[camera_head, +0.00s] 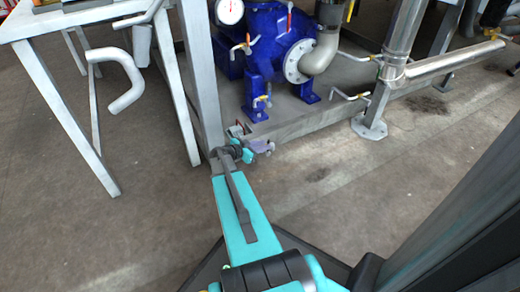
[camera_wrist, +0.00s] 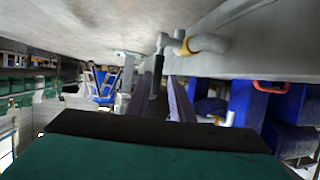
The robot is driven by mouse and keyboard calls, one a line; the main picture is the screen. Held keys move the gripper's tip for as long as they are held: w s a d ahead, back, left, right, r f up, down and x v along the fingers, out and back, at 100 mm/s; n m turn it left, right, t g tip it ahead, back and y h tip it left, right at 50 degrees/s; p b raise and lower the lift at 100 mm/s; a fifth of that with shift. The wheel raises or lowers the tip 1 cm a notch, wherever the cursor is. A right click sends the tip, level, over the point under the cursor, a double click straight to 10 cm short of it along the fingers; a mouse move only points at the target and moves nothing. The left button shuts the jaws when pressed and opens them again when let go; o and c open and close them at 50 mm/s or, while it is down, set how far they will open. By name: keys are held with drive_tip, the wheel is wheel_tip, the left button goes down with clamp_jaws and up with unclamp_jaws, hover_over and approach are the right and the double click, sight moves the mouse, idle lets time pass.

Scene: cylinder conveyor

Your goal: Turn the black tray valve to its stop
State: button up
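A small valve lever with a grey upper part and a black grip (camera_wrist: 157,68) shows at the centre of the wrist view, beside the grey beam. I take it to be the black tray valve. My gripper (camera_wrist: 161,82) shows two purple-grey fingers, spread apart, with the lever appearing in the gap between them. I cannot tell whether either finger touches it. In the head view my gripper (camera_head: 265,146) is small, low by the foot of the grey frame post, and partly hidden by my teal arm. The valve cannot be told apart clearly there.
A blue pump (camera_head: 265,50) with a white gauge (camera_head: 230,11) stands behind. A red handle (camera_wrist: 270,87) is at right. A white table (camera_head: 60,90) is at left. Open floor (camera_head: 330,190) lies at right.

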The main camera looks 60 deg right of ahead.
drive_tip(key=p+v, duration=0.5)
drive_tip(key=v, duration=0.8)
drive_tip(key=shift+a, duration=0.35)
drive_tip(key=shift+w+r+p, duration=0.1)
drive_tip(key=shift+r+p, duration=0.1)
drive_tip(key=shift+p, duration=0.1)
